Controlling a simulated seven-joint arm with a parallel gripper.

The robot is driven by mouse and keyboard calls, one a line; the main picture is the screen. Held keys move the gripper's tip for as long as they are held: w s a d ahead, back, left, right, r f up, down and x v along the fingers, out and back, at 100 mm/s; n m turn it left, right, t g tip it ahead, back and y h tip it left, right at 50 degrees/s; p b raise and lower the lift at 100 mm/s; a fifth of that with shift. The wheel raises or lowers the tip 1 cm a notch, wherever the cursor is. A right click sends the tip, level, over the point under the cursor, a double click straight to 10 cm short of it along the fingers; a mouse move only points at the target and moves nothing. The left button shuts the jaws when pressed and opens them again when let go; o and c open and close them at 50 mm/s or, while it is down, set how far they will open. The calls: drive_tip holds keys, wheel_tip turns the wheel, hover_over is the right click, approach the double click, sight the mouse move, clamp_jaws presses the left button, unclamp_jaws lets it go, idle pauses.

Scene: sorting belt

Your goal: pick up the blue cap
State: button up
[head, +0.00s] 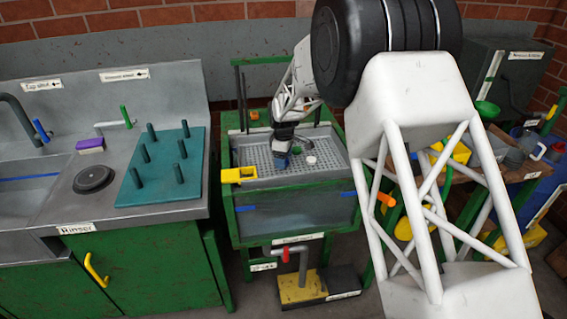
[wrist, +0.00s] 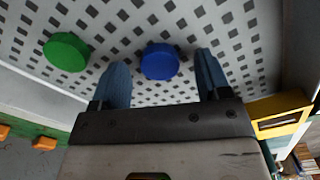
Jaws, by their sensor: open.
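The blue cap (wrist: 160,61) is a round disc on the perforated grey tray (wrist: 187,20) in the wrist view. My gripper (wrist: 161,66) is open, and its two blue-grey fingers appear on either side of the cap with gaps on both sides. I cannot tell whether the fingertips are down at the cap's height. A green cap (wrist: 66,52) lies to the left, outside the left finger. In the head view my gripper (head: 284,152) points down over the tray (head: 258,160), and the blue cap cannot be told apart from the blue fingers there.
A white round piece (head: 310,160) lies on the tray to the right of my gripper. A yellow bracket (head: 239,175) sits on the tray's front left edge. A teal peg board (head: 160,166) stands on the counter to the left.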

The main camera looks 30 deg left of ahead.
drive_tip(key=shift+f, duration=0.2)
drive_tip(key=shift+c, duration=0.5)
drive_tip(key=c, duration=0.9)
drive_tip(key=shift+c, duration=0.3)
